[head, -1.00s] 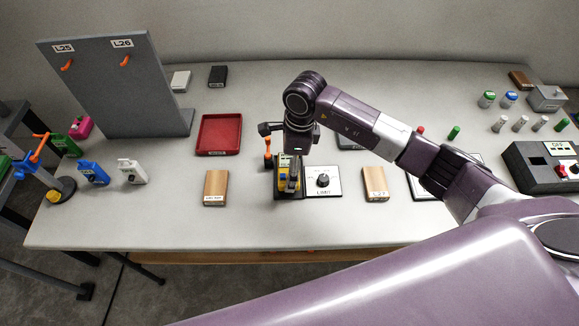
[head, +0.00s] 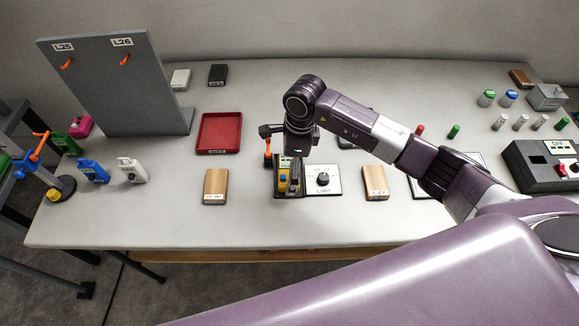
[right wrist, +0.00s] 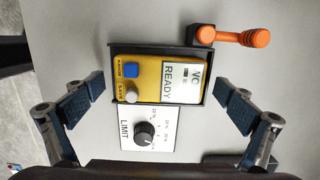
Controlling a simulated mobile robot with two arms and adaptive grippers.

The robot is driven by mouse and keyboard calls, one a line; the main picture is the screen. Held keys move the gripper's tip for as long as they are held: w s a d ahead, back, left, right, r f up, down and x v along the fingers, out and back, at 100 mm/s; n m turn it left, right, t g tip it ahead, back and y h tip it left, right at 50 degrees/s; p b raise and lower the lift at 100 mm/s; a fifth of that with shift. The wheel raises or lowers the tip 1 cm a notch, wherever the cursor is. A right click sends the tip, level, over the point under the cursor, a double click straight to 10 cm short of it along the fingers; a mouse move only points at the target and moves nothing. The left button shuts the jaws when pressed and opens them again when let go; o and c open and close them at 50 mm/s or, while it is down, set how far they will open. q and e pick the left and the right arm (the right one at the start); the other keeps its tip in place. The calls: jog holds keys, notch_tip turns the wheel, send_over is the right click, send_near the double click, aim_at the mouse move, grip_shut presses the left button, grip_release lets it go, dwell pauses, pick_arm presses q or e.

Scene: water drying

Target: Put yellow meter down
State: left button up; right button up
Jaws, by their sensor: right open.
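The yellow meter (right wrist: 148,80), with a blue button, a grey knob and a white "VC READY" face, lies in a black holder (right wrist: 205,88) in the right wrist view. It shows small in the head view (head: 283,181), partly hidden by my right gripper. My right gripper (right wrist: 155,100) is open, with its fingers apart on either side of the meter and not touching it. In the head view the gripper (head: 294,168) is above the holder. My left gripper is not in view.
A white LIMIT panel with a dark knob (right wrist: 145,134) adjoins the holder. An orange-handled part (right wrist: 256,38) stands beside it. A wooden block (head: 215,187) lies to the left and another block (head: 375,183) to the right. A red tray (head: 220,133) is behind.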

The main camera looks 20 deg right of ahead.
jog(key=shift+d+r+b, duration=0.1)
jog(key=shift+r+b, duration=0.2)
jog(key=shift+r, duration=0.25)
notch_tip(320, 180, up, 11)
jog(key=d+b, duration=0.1)
jog(key=b, duration=0.1)
jog(key=shift+s, duration=0.2)
jog(key=shift+d, duration=0.1)
